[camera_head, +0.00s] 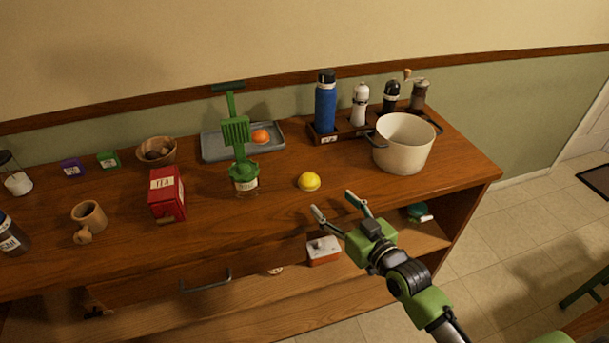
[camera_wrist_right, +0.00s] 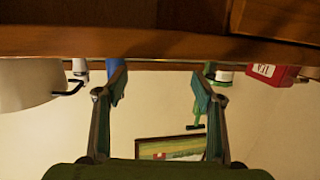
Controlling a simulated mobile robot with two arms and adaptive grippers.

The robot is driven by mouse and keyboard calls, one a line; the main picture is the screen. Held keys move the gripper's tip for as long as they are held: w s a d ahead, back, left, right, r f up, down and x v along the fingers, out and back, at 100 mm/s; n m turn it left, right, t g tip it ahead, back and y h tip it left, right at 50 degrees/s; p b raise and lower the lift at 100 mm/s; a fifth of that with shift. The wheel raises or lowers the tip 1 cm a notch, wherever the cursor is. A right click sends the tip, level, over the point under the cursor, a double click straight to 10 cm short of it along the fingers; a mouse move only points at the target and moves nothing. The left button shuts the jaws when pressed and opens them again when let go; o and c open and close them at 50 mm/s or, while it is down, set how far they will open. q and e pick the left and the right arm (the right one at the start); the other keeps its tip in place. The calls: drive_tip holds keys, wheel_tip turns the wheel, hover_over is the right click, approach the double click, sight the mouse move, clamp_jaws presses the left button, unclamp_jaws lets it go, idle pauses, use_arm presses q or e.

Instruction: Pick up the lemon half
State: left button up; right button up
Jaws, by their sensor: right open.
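The lemon half (camera_head: 309,181) is a small bright yellow round piece on the wooden counter, near its front edge and left of the white pot. My right gripper (camera_head: 333,201) is open and empty, its two fingers pointing toward the counter. In the head view its fingertips show just below and right of the lemon half, apart from it. The right wrist view shows the same spread fingers (camera_wrist_right: 160,95) with nothing between them; the lemon half does not show there. My left gripper is not in view.
A white pot (camera_head: 402,148) stands at right, before a rack with a blue bottle (camera_head: 325,106) and shakers. A green utensil in a jar (camera_head: 243,180), a red box (camera_head: 167,197) and a grey tray (camera_head: 215,147) stand left and behind. The counter around the lemon half is clear.

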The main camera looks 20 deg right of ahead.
sight(313, 182)
drive_tip(key=x, duration=0.7)
drive_tip(key=shift+w+a, duration=0.15)
drive_tip(key=shift+w, duration=0.15)
drive_tip(key=shift+w+a+r+p, duration=0.15)
drive_tip(key=shift+w+p, duration=0.2)
drive_tip(key=shift+w, duration=0.3)
drive_tip(key=shift+x, duration=2.15)
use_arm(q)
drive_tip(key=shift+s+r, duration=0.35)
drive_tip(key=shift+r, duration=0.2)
use_arm(e)
drive_tip(key=c, duration=1.2)
